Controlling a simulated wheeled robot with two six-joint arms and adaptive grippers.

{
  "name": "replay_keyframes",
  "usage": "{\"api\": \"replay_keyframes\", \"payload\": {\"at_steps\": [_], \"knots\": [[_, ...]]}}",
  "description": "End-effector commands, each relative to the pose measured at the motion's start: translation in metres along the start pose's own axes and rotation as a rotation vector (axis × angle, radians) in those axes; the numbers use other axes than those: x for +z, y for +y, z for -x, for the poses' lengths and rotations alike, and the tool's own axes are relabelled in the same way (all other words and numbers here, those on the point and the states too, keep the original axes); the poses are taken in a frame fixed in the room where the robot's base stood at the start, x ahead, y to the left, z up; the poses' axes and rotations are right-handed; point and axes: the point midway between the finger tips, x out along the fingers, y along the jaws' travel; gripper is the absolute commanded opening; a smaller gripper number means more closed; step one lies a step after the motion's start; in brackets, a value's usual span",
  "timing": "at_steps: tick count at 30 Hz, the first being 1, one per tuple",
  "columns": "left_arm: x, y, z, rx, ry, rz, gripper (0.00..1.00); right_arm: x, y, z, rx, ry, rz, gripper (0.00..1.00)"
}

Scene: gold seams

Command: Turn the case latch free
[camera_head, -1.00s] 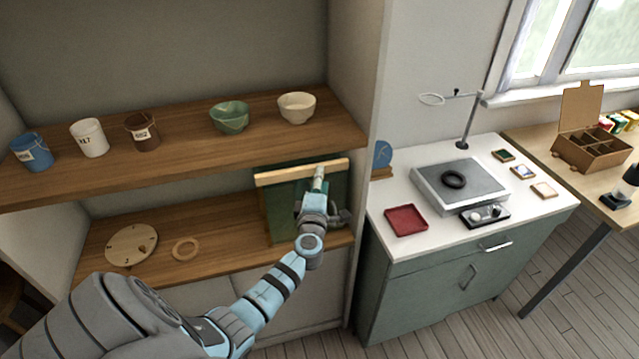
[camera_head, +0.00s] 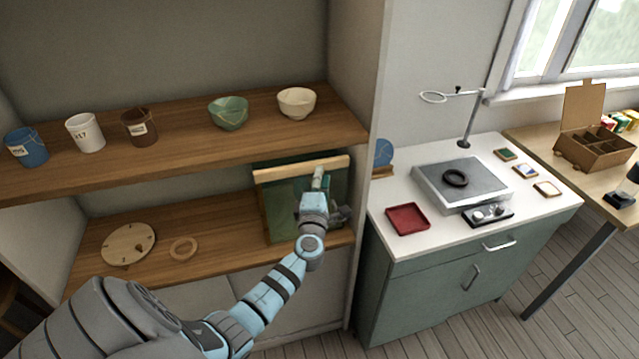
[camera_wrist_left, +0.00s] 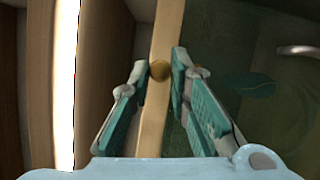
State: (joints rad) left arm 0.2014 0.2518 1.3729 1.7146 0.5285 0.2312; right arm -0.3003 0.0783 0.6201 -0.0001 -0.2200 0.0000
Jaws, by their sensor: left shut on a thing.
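The case (camera_head: 277,215) stands on the lower shelf, with a dark green, glassy front and a pale wooden bar (camera_head: 285,171) along its top. The latch, a small round brass-coloured knob (camera_wrist_left: 160,70), shows on the wooden strip in the left wrist view. My left gripper (camera_head: 318,180) is at the upper front of the case. In the left wrist view its fingertips (camera_wrist_left: 163,72) stand on either side of the knob, shut on it. The gripper and wrist hide part of the case front. My right gripper is in neither view.
The upper shelf (camera_head: 180,147) overhangs the case and holds several pots and bowls. A round wooden disc (camera_head: 128,244) and a wooden ring (camera_head: 184,248) lie left of the case. A wall panel (camera_head: 357,130) stands close on the right, before the white-topped cabinet (camera_head: 440,240).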

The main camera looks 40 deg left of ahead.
Motion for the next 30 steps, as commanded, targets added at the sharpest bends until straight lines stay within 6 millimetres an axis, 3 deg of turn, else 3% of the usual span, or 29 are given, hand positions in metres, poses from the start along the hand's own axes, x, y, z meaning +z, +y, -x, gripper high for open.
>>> {"api": "replay_keyframes", "payload": {"at_steps": [1, 30], "knots": [[-0.001, -0.007, 0.000, 0.014, -0.001, 0.030, 0.00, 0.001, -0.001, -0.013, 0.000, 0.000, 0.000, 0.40], [0.003, -0.017, -0.001, 0.360, -0.001, 0.873, 0.00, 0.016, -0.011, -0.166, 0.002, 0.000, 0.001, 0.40]]}}
